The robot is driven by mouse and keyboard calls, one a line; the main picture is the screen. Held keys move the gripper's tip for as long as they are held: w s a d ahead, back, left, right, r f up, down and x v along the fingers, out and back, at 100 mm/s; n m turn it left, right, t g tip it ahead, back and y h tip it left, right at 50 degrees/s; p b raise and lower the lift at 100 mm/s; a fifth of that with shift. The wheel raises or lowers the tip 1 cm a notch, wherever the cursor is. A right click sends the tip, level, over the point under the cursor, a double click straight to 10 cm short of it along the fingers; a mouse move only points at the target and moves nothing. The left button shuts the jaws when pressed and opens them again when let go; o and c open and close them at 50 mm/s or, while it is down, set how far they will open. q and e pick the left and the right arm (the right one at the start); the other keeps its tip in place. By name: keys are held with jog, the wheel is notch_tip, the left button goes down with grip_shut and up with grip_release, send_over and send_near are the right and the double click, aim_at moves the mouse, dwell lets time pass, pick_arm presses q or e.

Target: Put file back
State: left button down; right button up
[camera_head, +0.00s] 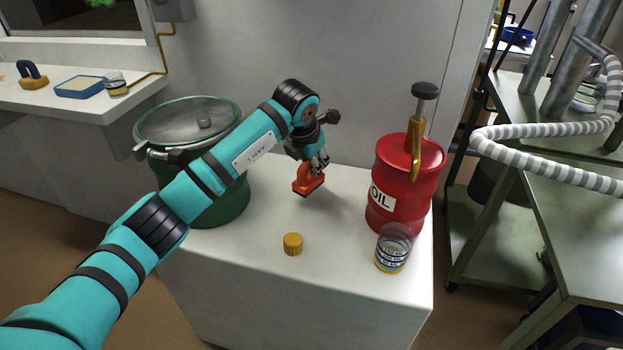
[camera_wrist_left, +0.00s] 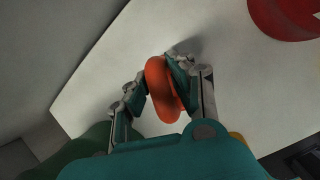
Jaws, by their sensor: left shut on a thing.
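An orange tool with a looped handle (camera_head: 309,184), which seems to be the file, is over the white cabinet top, between the green drum and the red oil can. My left gripper (camera_head: 318,162) points down and is shut on its handle. In the left wrist view the orange tool (camera_wrist_left: 158,82) sits between the two fingers of the left gripper (camera_wrist_left: 162,78). I cannot tell whether its underside touches the cabinet top. My right gripper is in neither view.
The white cabinet top (camera_head: 240,258) also holds a green lidded drum (camera_head: 222,202), a red oil can (camera_head: 421,177), a glass jar (camera_head: 393,250) and a yellow cap (camera_head: 292,244).

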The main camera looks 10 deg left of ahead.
aim_at(309, 174)
pick_arm(q)
jog(key=shift+f, duration=1.9)
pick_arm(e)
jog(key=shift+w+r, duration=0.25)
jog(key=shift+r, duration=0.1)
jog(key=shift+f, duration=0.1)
pick_arm(q)
jog(key=c, duration=1.5)
grip_release()
jog(key=o, duration=0.4)
jog(key=shift+c, duration=0.2)
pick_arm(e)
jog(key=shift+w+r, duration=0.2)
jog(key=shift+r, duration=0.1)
